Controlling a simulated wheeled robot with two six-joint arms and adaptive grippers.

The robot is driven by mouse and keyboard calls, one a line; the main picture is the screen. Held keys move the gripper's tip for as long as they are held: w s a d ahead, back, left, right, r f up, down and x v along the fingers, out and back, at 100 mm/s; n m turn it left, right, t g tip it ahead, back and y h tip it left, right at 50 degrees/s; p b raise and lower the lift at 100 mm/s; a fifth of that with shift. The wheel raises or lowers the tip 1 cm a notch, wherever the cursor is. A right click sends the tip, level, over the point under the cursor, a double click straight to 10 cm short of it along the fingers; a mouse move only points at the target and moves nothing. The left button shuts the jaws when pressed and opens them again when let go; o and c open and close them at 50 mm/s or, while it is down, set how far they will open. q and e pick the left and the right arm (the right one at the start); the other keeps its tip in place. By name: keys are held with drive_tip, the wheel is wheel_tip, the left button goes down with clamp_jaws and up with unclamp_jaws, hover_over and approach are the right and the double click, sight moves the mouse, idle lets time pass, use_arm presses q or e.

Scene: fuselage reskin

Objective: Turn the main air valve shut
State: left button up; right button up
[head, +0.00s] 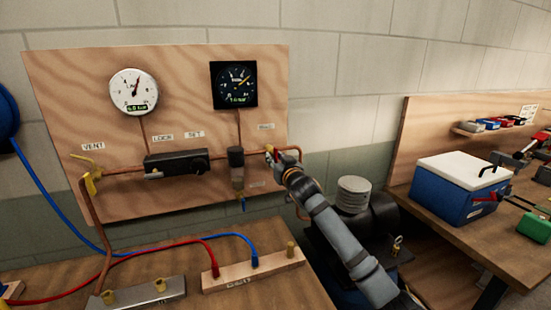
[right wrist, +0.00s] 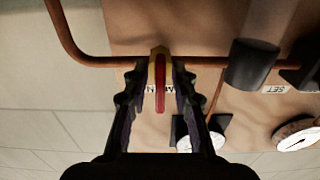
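The main air valve is on the copper pipe at the right side of the wooden panel, under a small label (head: 266,126). In the head view my right gripper (head: 272,155) is at this valve and hides most of it. In the right wrist view the valve's red and yellow handle (right wrist: 159,82) stands between the fingertips of my right gripper (right wrist: 159,75). My left gripper is not in view.
The wooden panel (head: 60,130) carries a white gauge (head: 133,92), a black gauge (head: 233,85), a black lock device (head: 176,163) and a yellow vent valve (head: 90,180). A dark compressor (head: 372,222) stands below my right arm. A blue cooler (head: 450,192) sits on the right bench.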

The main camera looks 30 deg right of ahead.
drive_tip(key=shift+r, duration=0.15)
drive_tip(key=shift+s, duration=0.2)
drive_tip(key=v, duration=0.7)
drive_tip(key=shift+s, duration=0.1)
